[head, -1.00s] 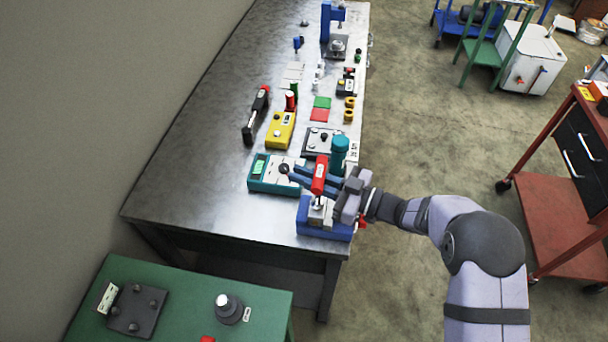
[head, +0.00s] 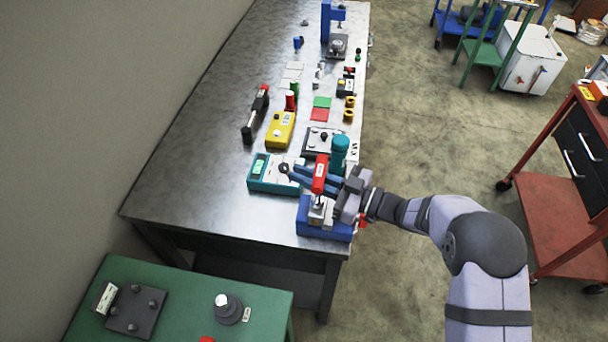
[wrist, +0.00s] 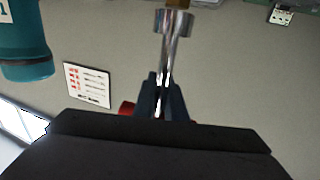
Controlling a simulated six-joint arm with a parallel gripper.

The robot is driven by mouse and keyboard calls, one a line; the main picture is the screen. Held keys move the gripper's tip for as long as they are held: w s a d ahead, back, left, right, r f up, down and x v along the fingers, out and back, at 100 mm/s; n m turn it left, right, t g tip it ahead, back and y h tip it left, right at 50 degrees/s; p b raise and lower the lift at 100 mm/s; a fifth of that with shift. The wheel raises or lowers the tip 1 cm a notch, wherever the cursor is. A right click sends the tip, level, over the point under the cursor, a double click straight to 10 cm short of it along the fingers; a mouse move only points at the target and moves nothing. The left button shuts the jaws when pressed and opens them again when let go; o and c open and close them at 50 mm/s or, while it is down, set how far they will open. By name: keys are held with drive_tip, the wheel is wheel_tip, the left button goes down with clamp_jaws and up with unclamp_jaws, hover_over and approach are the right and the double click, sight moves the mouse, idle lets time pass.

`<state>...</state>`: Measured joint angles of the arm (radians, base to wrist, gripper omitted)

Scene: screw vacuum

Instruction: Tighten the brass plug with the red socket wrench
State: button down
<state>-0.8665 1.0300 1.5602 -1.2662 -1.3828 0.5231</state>
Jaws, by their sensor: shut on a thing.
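The red socket wrench (head: 319,174) stands about upright over the blue fixture (head: 338,233) at the near right corner of the bench. My gripper (head: 322,182) reaches in from the right and is shut on the wrench. In the wrist view my gripper (wrist: 163,88) has its dark fingers around the wrench, and the bright shaft and socket (wrist: 173,22) point to the top edge. A small brass-coloured piece (wrist: 178,3), likely the brass plug, shows at the socket's end, cut off by the frame. I cannot tell how the socket sits on it.
A teal bottle (head: 340,149) stands just behind my gripper. A teal meter box (head: 265,176) is left of it, with a yellow box (head: 281,130) beyond. A card (wrist: 87,84) shows in the wrist view. The bench's left side is bare.

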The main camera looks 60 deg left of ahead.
drive_tip(key=shift+f+b, duration=0.65)
drive_tip(key=shift+f, duration=0.1)
idle(0.5)
drive_tip(key=shift+s+d+n+g+h+b, duration=0.15)
drive_tip(key=shift+s+n+g+h+b, duration=0.05)
drive_tip(key=shift+n+g+h+b, duration=0.75)
drive_tip(key=shift+s+d+n+g+h+b, duration=0.2)
drive_tip(key=shift+n+g+h+b, duration=0.4)
drive_tip(key=shift+g+b, duration=0.55)
drive_tip(key=shift+r+p, duration=1.65)
drive_tip(key=shift+r, duration=0.95)
drive_tip(key=w+d+f+m+t+y, duration=0.35)
drive_tip(key=w+d+f+t, duration=0.2)
drive_tip(key=w+d, duration=0.65)
drive_tip(key=w+d+f+m+t+y, duration=0.2)
drive_tip(key=w+d+f+m+t, duration=0.3)
drive_tip(key=w+d, duration=0.75)
drive_tip(key=s+d+f+m+t+h, duration=0.1)
drive_tip(key=d+t, duration=0.3)
drive_tip(key=d, duration=0.6)
drive_tip(key=s+d+f+m+t+h, duration=0.1)
drive_tip(key=s+d+f+m+t, duration=0.1)
drive_tip(key=d, duration=0.9)
drive_tip(key=s+d+f+m+t+h, duration=0.1)
drive_tip(key=s+d+f+m+t, duration=0.1)
drive_tip(key=d+t, duration=0.5)
drive_tip(key=shift+s+d+f+m+h, duration=0.35)
drive_tip(key=shift+d+f+m, duration=0.2)
drive_tip(key=shift+d+m, duration=1.1)
